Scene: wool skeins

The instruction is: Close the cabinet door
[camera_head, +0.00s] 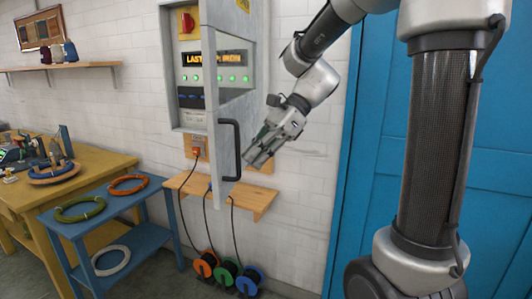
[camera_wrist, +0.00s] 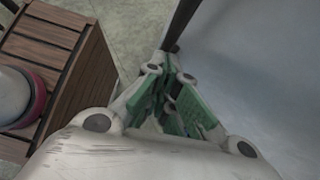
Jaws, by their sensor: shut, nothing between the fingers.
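The grey wall cabinet (camera_head: 186,100) stands open, and its display and lit buttons show. Its door (camera_head: 226,55) is swung out from the wall toward the camera. A black bar handle (camera_head: 238,150) is on the door. My gripper (camera_head: 254,160) is just right of the handle, with its fingers pointing down and left toward the door. In the wrist view the green-padded fingers (camera_wrist: 168,65) are together and empty. A dark bar, probably the handle (camera_wrist: 183,22), shows just beyond the tips; I cannot tell whether they touch. A smooth grey surface, probably the door (camera_wrist: 255,75), fills the right.
A wooden shelf (camera_head: 262,203) is below the cabinet, with cables hanging to coloured reels (camera_head: 226,270) on the floor. A blue table (camera_head: 125,218) with coil rings and a yellow table (camera_head: 20,192) stand left. A blue wall panel (camera_head: 370,200) is at right.

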